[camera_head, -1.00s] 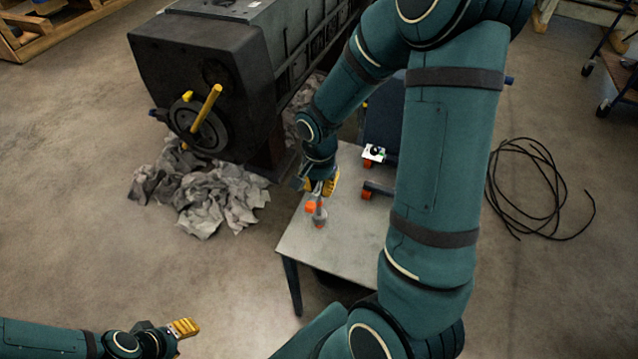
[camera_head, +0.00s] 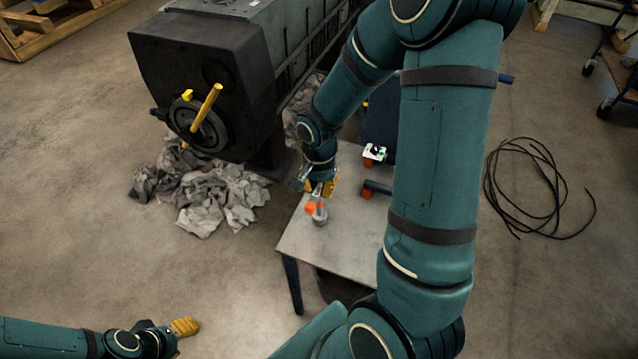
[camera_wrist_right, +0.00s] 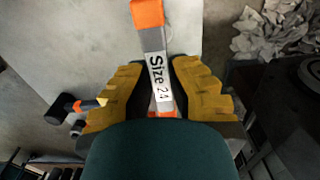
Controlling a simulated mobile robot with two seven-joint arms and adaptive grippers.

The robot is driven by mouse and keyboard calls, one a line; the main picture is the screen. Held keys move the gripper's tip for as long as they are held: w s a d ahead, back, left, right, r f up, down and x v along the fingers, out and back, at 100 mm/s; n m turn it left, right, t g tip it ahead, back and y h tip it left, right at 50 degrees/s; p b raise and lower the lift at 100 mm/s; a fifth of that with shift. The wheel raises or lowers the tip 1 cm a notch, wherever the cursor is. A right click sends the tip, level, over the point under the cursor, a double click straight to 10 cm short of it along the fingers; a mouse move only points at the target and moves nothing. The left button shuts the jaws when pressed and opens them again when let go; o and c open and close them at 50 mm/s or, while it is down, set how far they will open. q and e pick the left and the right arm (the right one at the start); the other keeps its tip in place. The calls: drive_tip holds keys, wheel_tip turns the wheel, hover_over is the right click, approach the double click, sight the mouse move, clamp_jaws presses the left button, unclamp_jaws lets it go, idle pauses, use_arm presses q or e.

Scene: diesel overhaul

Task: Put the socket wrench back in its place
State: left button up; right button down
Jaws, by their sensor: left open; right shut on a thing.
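The socket wrench is a grey bar with orange parts and a "Size 24" label (camera_wrist_right: 158,75) in the right wrist view. My right gripper (camera_wrist_right: 158,100) is shut on it, with the yellow ridged fingers on either side of the bar. In the head view, the right gripper (camera_head: 320,188) holds the wrench (camera_head: 319,215) over the left part of the small grey table (camera_head: 330,240). I cannot tell whether the wrench touches the tabletop. My left gripper (camera_head: 185,327) is open and empty at the lower left, over the floor, far from the table.
A dark engine (camera_head: 205,85) with a yellow handle stands behind left, with crumpled cloths (camera_head: 200,195) below. A black cable (camera_head: 520,190) lies on the floor right.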

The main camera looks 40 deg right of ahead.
drive_tip(key=shift+f, duration=0.7)
drive_tip(key=shift+c, duration=1.7)
unclamp_jaws()
wheel_tip(320, 180, up, 9)
drive_tip(key=p, duration=0.6)
drive_tip(key=shift+p, duration=0.4)
